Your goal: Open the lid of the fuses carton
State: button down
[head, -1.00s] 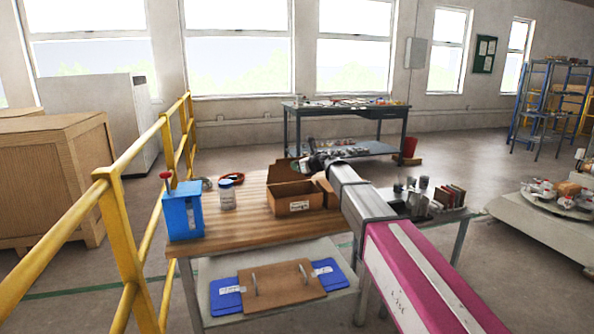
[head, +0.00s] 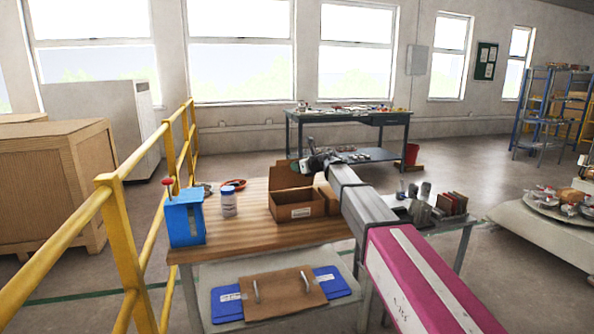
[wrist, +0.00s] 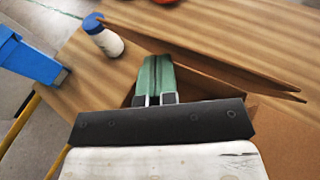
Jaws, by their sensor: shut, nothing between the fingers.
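The brown fuses carton (head: 283,212) stands on the wooden bench top, with a white label on its front. Its top is open in the head view, with one flap (head: 289,175) standing up at the back and another leaning at the right. My gripper (head: 308,163) is above the carton's back, close to the raised flap; whether they touch I cannot tell. In the wrist view, the green fingers (wrist: 155,62) are closed together and empty, beside a long brown flap edge (wrist: 215,62). My arm hides part of the carton's right side.
A blue box with a red knob (head: 185,217) and a white jar with a blue lid (head: 228,203) stand left on the bench (head: 240,244). An orange ring (head: 233,184) lies behind them. Cups and a rack (head: 450,203) stand right. A yellow railing (head: 125,245) runs along the left.

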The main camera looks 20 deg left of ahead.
aim_at(294, 160)
dwell(0.3)
jog(key=shift+w+a+r, duration=0.4)
jog(key=shift+w, duration=0.15)
jog(key=shift+w+a+r, duration=0.35)
jog(key=shift+w, duration=0.2)
jog(key=shift+w+a+r, duration=0.25)
jog(key=shift+w+a, duration=0.15)
jog(key=shift+w, duration=0.2)
jog(key=shift+w+a+r, duration=0.25)
jog(key=shift+w+a, duration=0.1)
jog(key=shift+w, duration=0.25)
jog(key=shift+w+a, duration=0.1)
jog(key=shift+w+a+r, duration=0.1)
jog(key=shift+w+a, duration=0.25)
jog(key=shift+w, duration=0.25)
jog(key=shift+w+a+r, duration=0.1)
jog(key=shift+w+a, duration=0.25)
jog(key=shift+w, duration=0.2)
jog(key=shift+s, duration=0.1)
